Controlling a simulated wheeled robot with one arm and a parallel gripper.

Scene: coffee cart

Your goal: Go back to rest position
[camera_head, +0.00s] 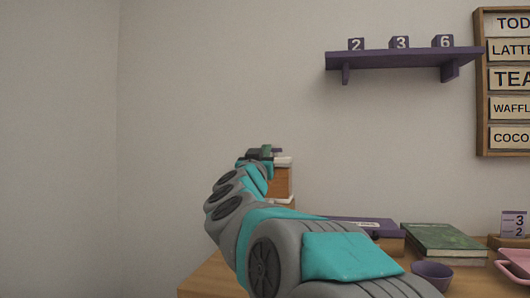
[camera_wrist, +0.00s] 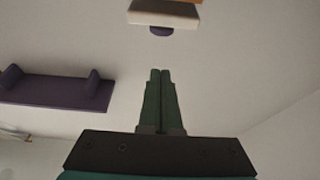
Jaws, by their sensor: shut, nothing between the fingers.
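My arm, grey and teal, reaches from the lower middle of the head view up and away over the wooden counter (camera_head: 205,283). My gripper (camera_head: 268,152) is at its far end, in front of the bare wall, and looks small there. In the wrist view, the two green fingers of my gripper (camera_wrist: 160,72) lie side by side with their tips together and nothing between them. Behind the gripper in the head view stands a wooden thing (camera_head: 282,182), partly hidden by my arm.
A purple shelf (camera_head: 400,60) with number blocks is on the wall; it shows in the wrist view (camera_wrist: 58,92) too. A menu board (camera_head: 511,82) hangs at right. On the counter are a green book (camera_head: 443,240), a purple cup (camera_head: 432,274), a calendar (camera_head: 514,224) and a pink tray (camera_head: 514,264).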

